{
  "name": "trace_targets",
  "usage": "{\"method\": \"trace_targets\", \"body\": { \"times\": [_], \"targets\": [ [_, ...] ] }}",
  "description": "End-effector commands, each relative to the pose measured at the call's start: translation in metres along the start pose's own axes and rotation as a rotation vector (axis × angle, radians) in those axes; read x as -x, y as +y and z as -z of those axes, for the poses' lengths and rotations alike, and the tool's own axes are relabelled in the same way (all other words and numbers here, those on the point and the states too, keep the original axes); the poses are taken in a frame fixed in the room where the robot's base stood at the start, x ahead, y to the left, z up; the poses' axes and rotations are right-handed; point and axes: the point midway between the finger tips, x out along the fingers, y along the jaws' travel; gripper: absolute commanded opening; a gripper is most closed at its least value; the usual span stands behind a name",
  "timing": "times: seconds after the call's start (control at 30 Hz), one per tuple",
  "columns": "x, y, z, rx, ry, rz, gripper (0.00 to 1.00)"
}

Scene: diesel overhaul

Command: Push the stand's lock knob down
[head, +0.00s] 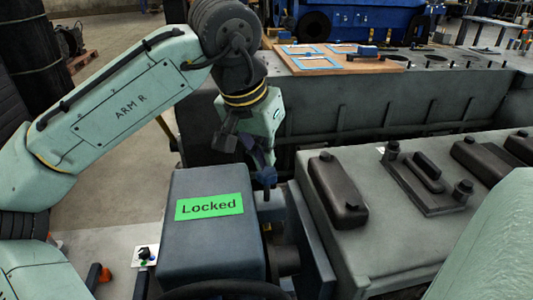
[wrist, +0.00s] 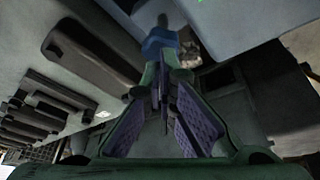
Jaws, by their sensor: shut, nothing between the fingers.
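The stand's dark grey box (head: 212,245) is in the lower middle of the head view and carries a green label reading "Locked" (head: 209,206). A dark blue knob (head: 266,176) sits on a short upright post beside the box's right side. My gripper (head: 262,162) points down right over the knob, its fingertips at or very near the knob's top; exact contact is hidden. In the wrist view my gripper (wrist: 162,90) is shut and empty, and a blue part of the knob (wrist: 163,42) shows just beyond the fingertips.
A grey engine block with black covers (head: 337,190) stands close on the right. A small control panel (head: 145,256) is left of the box. Open floor (head: 130,190) lies to the left.

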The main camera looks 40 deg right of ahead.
Motion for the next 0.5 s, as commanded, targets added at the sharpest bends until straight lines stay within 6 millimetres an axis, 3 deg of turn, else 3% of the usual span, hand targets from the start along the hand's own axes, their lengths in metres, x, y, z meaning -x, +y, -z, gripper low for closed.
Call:
{"method": "trace_targets", "body": {
  "times": [0.2, 0.5],
  "targets": [
    [0.036, 0.002, 0.013, -0.001, 0.001, -0.001, 0.00],
    [0.073, 0.003, 0.026, -0.001, -0.001, -0.001, 0.00]
  ]
}}
